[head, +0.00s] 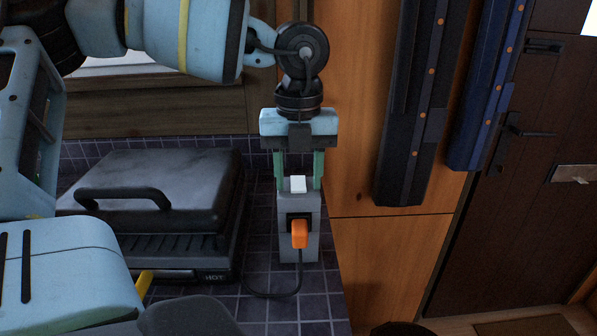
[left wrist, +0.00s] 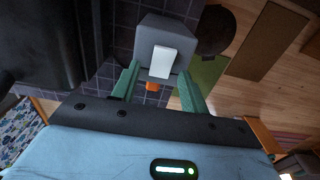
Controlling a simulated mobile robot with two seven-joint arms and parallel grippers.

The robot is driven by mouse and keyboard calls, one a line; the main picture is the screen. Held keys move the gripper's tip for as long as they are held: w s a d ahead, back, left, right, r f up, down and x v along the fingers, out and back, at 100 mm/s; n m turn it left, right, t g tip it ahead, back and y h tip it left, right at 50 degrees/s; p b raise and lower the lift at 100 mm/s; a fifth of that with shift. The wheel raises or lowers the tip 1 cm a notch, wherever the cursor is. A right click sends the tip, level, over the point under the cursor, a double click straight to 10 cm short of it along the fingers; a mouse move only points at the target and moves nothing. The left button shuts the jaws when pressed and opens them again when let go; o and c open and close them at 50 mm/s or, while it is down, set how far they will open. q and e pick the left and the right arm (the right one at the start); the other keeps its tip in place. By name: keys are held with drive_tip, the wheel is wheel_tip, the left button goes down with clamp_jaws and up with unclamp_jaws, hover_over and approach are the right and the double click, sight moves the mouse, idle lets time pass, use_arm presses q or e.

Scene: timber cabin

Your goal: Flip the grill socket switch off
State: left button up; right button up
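The grill socket (head: 298,252) is a grey upright block on the dark tiled counter, with a white rocker switch (head: 298,184) on its top. An orange plug (head: 299,234) sits in its front face, with a black cable running toward the grill (head: 165,190), whose lid is down and whose front reads HOT. My left gripper (head: 298,181) points down over the socket, its green fingers apart on either side of the switch. In the left wrist view, the switch (left wrist: 161,62) shows just beyond the open fingers (left wrist: 156,84). I cannot tell whether a finger touches the block. My right gripper is not seen.
The counter's right edge lies close to the socket, with wooden wall panels (head: 385,270) beyond it. Two long dark cases (head: 425,90) hang on the wall. A dark door (head: 510,190) stands at the right. Tiled counter (head: 310,306) in front of the socket is mostly clear.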

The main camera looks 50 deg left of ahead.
use_arm(q)
drive_tip(key=c, duration=0.9)
drive_tip(key=shift+w+a+r+g+h, duration=0.1)
drive_tip(key=shift+w+a+g+h, duration=0.1)
drive_tip(key=shift+g+h, duration=0.35)
drive_tip(key=shift+w+a+g+h, duration=0.15)
drive_tip(key=shift+g+h, duration=0.2)
drive_tip(key=shift+h, duration=0.3)
drive_tip(key=shift+s, duration=0.1)
clamp_jaws()
unclamp_jaws()
drive_tip(key=o, duration=1)
drive_tip(key=shift+r, duration=0.1)
drive_tip(key=shift+v, duration=3.85)
